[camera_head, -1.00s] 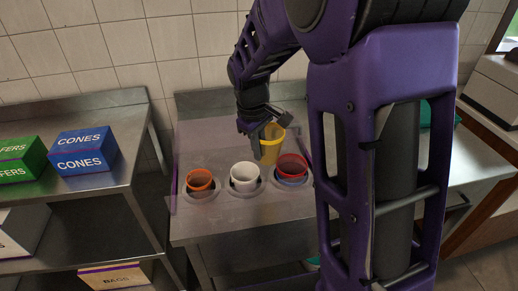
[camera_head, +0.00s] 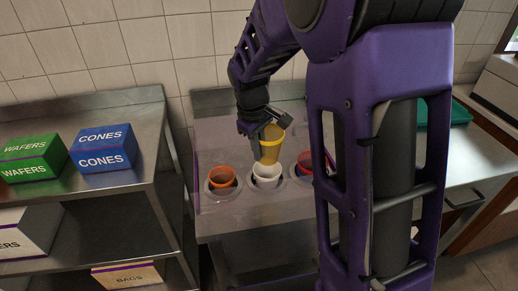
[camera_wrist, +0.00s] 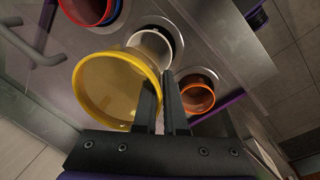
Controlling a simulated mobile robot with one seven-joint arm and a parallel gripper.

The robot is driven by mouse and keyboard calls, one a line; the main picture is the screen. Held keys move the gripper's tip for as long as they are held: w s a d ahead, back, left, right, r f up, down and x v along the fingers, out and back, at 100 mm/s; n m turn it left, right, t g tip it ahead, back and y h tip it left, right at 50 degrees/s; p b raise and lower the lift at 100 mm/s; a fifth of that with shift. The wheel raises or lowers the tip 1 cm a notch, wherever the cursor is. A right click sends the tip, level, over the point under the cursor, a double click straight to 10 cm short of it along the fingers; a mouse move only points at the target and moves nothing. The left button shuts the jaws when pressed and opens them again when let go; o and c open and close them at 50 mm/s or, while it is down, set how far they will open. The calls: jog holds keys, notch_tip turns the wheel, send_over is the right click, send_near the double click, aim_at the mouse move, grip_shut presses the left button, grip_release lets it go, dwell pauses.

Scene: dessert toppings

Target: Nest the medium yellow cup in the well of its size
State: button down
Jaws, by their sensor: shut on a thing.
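The yellow cup (camera_head: 270,150) is held in the air by my gripper (camera_head: 262,130), which grips its wall near the rim. In the wrist view the yellow cup (camera_wrist: 110,92) shows its open mouth beside my fingers (camera_wrist: 160,105). In the head view the cup appears just above the white cup (camera_head: 267,168), overlapping its back edge; I cannot tell the height gap. The white cup sits in the middle well (camera_head: 267,186) of the steel counter and also shows in the wrist view (camera_wrist: 150,40), partly hidden by the yellow cup.
An orange cup (camera_head: 222,178) sits in the left well. A red cup (camera_head: 305,160) with blue below it is in the right well, partly hidden by my arm. A shelf with a green box (camera_head: 32,158) and a blue box (camera_head: 103,149) stands at left.

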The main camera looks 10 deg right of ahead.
aim_at(259, 179)
jog(key=shift+f+b, duration=3.05)
jog(key=shift+f, duration=1.55)
jog(key=c, duration=0.9)
grip_release()
jog(key=shift+r, duration=0.15)
jog(key=shift+r+p, duration=3.35)
jog(key=shift+r, duration=1.1)
